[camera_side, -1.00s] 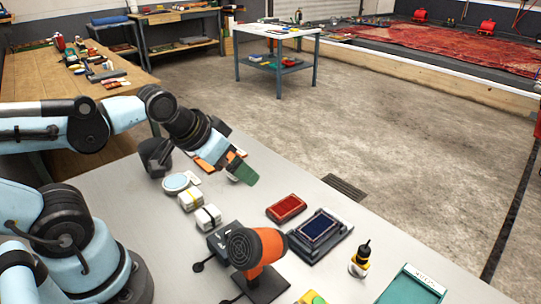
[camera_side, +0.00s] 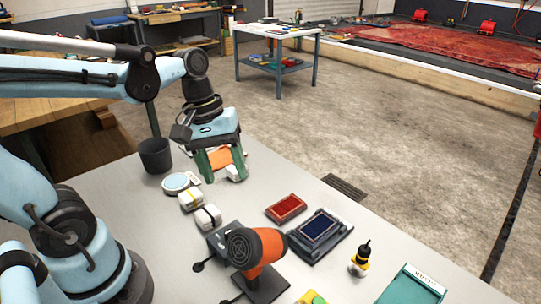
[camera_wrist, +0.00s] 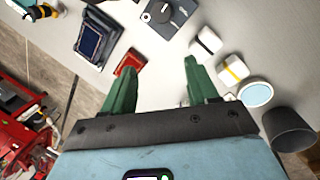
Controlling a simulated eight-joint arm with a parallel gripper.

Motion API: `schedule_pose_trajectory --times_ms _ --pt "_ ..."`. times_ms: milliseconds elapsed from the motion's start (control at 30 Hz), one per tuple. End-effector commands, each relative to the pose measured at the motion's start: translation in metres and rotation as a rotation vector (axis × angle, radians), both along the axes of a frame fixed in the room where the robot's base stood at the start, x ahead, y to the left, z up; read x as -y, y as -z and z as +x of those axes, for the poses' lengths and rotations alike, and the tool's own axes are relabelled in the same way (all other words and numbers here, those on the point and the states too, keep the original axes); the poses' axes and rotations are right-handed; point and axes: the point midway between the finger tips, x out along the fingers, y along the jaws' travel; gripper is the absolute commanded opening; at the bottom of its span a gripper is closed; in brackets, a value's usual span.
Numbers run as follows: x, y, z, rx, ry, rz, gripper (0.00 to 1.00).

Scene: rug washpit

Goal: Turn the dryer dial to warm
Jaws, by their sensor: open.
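The orange dryer (camera_side: 262,248), with a dark round grille, stands on the table at the front middle in the side view. A grey box (camera_side: 222,238) sits just behind it, partly hidden. In the wrist view a grey box (camera_wrist: 184,24) with a black round dial (camera_wrist: 162,12) shows at the top edge, cut off. I cannot read the dial's setting. My gripper (camera_side: 222,168) points down over the far left of the table, with green fingers spread and apart from the dryer. The fingers also show in the wrist view (camera_wrist: 160,70), with nothing held between them.
Two white blocks (camera_side: 208,217), a pale blue round dish (camera_side: 176,183) and a dark cup (camera_side: 155,155) stand near my gripper. A red pad (camera_side: 286,208), a dark blue pad (camera_side: 320,228) and a small bottle (camera_side: 361,258) lie right of the dryer.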

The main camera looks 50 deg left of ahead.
Motion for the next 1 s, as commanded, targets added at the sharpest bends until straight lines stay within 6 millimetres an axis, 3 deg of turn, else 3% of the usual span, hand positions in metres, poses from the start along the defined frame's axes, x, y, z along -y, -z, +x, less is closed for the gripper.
schedule_pose_trajectory --times_ms 200,433,1000 --pt "0.001 -0.010 -0.005 -0.274 -0.261 -0.122 0.59" --pt "0.004 -0.006 -0.008 -0.335 -0.312 -0.140 0.59" --pt "0.031 0.063 -0.019 -0.329 -0.308 -0.139 0.59"
